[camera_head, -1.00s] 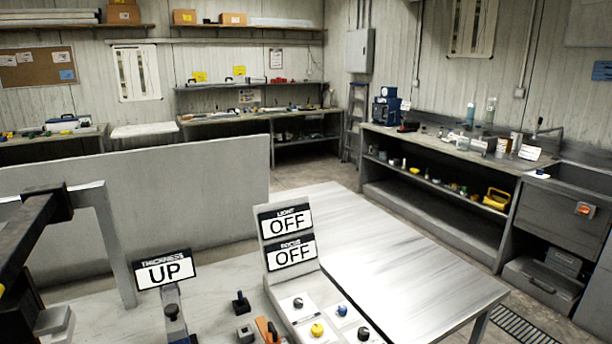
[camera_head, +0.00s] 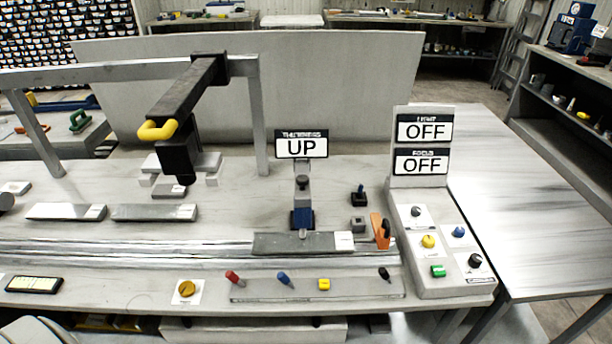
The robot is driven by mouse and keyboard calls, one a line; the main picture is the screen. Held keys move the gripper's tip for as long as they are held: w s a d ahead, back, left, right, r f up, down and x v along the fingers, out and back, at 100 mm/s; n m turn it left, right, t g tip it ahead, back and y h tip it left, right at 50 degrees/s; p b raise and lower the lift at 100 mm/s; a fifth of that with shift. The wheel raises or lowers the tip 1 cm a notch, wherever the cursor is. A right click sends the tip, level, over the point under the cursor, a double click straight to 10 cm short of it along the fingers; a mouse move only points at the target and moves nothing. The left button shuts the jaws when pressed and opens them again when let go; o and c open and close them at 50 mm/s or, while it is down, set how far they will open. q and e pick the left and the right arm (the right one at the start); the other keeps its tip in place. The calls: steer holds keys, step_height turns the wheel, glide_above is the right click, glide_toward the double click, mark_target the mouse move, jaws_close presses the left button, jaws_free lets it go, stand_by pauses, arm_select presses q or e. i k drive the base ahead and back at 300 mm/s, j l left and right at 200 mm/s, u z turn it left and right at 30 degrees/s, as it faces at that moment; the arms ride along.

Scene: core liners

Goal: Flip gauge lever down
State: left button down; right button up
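The gauge (camera_head: 302,200) stands in the middle of the bench, with a dark knob (camera_head: 302,182) at its top and a blue part lower down. The sign above it (camera_head: 301,145) is labelled THICKNESS and reads UP. I cannot tell for certain which part of the gauge is its lever. Its foot stands over a flat grey piece (camera_head: 290,243) with a white label. Neither of my grippers is in view.
A control panel (camera_head: 445,250) with knobs and buttons stands at the right; its LIGHT and FOCUS signs (camera_head: 424,127) both read OFF. A grey frame with a black arm (camera_head: 185,100) and yellow handle rises at left. Small levers (camera_head: 284,279) line the front strip.

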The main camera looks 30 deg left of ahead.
mark_target(281, 277)
steer(key=i+j+u, duration=0.15)
steer(key=u, duration=0.75)
